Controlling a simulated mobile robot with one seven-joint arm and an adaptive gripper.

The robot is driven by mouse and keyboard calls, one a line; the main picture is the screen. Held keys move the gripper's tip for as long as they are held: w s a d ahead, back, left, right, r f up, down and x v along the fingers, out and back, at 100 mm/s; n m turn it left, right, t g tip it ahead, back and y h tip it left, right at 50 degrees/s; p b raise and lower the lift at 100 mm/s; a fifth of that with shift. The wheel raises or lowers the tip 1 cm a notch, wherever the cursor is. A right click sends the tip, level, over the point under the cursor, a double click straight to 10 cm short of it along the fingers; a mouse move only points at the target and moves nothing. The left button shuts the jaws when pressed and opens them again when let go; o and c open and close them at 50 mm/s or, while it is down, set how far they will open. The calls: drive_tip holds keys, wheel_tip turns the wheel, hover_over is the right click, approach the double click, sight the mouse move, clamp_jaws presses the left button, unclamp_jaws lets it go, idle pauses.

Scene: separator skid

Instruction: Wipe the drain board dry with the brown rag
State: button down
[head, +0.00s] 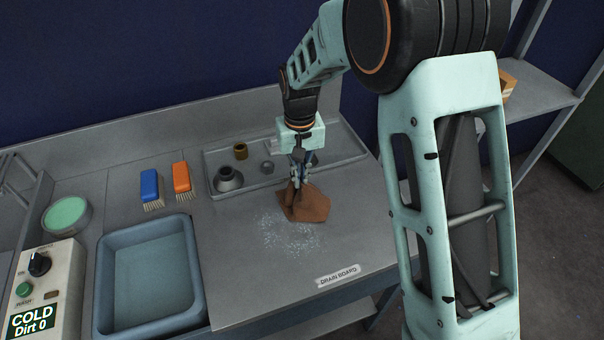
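The brown rag (306,205) hangs bunched under my gripper (300,183), its lower part on or just above the drain board (240,275). My gripper points down, and its fingers are closed on the top of the rag. Pale wet speckles (287,238) lie on the board in front of and to the left of the rag. The board carries a "DRAIN BOARD" label (338,276) near its front edge. The rag hides the board beneath it.
A tray (345,157) behind the rag holds a dark cone-shaped part (228,179), a brass fitting (240,151) and a small grey part (267,168). A blue brush (150,187), an orange brush (182,179) and a basin (150,275) are left. The board's front is clear.

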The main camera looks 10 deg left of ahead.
drive_tip(key=b, duration=0.3)
hover_over(300, 203)
wheel_tip(300, 203, down, 5)
drive_tip(key=shift+f, duration=0.2)
drive_tip(key=c, duration=1.2)
unclamp_jaws()
drive_tip(key=shift+r, duration=0.1)
drive_tip(key=shift+o, duration=0.2)
drive_tip(key=shift+f+b, duration=0.5)
drive_tip(key=shift+f, duration=0.25)
drive_tip(key=shift+c, duration=1.1)
drive_tip(key=shift+c, duration=0.7)
clamp_jaws()
